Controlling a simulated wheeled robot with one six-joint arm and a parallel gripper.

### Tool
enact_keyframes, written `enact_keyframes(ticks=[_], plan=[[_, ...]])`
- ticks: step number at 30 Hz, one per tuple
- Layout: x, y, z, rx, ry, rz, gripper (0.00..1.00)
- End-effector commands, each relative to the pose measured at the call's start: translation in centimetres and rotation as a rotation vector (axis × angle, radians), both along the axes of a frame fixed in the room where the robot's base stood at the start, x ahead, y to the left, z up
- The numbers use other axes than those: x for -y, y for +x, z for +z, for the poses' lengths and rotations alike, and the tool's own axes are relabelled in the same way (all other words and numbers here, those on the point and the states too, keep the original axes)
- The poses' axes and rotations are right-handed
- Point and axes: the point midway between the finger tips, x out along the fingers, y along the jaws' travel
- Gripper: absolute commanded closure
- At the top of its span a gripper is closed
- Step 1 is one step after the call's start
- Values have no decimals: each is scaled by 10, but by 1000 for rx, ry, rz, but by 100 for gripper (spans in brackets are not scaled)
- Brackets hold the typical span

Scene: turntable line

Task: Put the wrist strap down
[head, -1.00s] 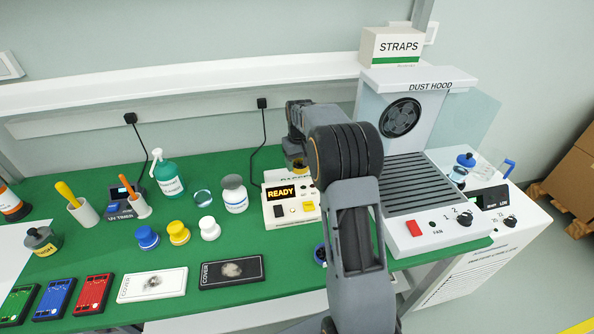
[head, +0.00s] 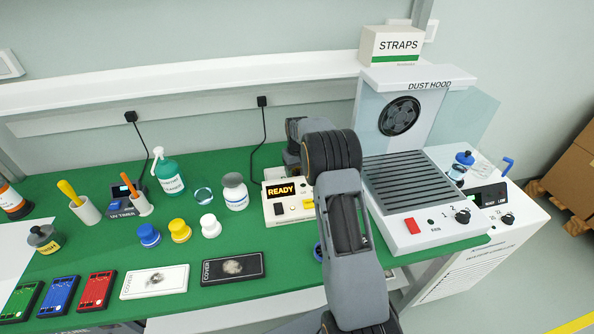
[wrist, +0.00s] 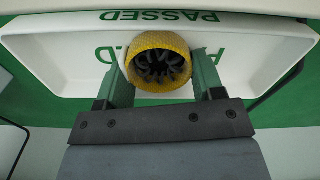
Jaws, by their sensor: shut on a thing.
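My gripper (wrist: 158,75) has its two green fingers on either side of the wrist strap (wrist: 157,88), a yellow, rough-textured band in a ring with dark coiled ribs inside. The fingers are shut on it. In the wrist view the strap is over a white tray (wrist: 60,62) marked PASSED. I cannot tell whether the strap touches the tray floor. In the head view my arm hides the gripper, the strap and the tray.
A tester reading READY (head: 277,210) stands left of my arm. The dust hood (head: 413,205) stands close on the right. A STRAPS box (head: 391,47) sits on the shelf above. Coloured caps (head: 180,231) and two covers (head: 156,282) lie further left on the green bench.

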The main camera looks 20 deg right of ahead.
Motion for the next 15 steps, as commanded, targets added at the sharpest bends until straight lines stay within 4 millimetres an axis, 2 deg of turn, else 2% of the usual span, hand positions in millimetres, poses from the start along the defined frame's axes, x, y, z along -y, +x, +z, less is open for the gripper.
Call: enact_keyframes(ticks=[7,8,15], plan=[[0,0,-4,0,0,0,65],[0,0,-4,0,0,0,37],[0,0,-3,0,0,0,14]])
